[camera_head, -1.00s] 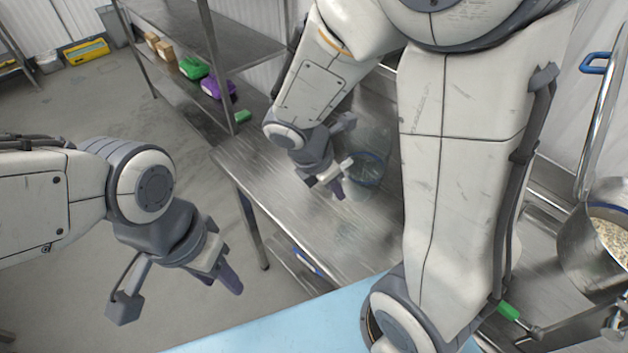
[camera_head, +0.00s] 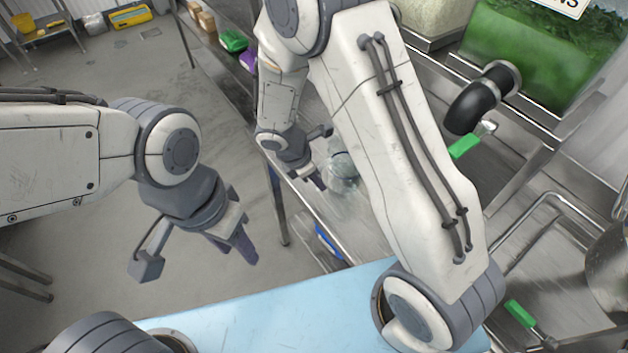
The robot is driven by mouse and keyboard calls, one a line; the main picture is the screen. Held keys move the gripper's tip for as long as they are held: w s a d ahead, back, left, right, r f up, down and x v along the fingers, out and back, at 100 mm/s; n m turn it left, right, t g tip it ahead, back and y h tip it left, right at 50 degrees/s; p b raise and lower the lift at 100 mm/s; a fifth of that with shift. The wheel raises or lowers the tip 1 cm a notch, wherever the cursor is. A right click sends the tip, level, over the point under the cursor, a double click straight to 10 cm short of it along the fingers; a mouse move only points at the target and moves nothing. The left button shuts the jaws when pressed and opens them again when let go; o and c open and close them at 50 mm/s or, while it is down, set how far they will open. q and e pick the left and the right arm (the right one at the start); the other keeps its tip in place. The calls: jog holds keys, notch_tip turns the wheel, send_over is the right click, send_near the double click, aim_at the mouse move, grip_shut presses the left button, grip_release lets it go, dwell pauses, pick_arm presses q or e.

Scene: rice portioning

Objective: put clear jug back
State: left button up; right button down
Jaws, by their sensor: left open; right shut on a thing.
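The clear jug (camera_head: 343,175) with a blue rim is over the steel table (camera_head: 312,204), partly hidden behind my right arm. My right gripper (camera_head: 319,181) is at the jug's left side and shut on it; the exact grip is hard to see. I cannot tell whether the jug's base touches the steel. My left gripper (camera_head: 246,252) is open and empty, over the floor at the left, well apart from the jug.
A light blue surface (camera_head: 270,325) lies in front. A steel pot (camera_head: 608,265) and a green-handled tool (camera_head: 520,313) are at the right. A green-filled container (camera_head: 540,50) and a black elbow pipe (camera_head: 480,98) are at the back right. Shelves with boxes (camera_head: 205,20) stand behind.

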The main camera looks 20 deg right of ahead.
jog(key=shift+f, duration=0.4)
jog(key=shift+f, duration=0.15)
jog(key=c, duration=0.8)
grip_release()
jog(key=shift+c, duration=0.2)
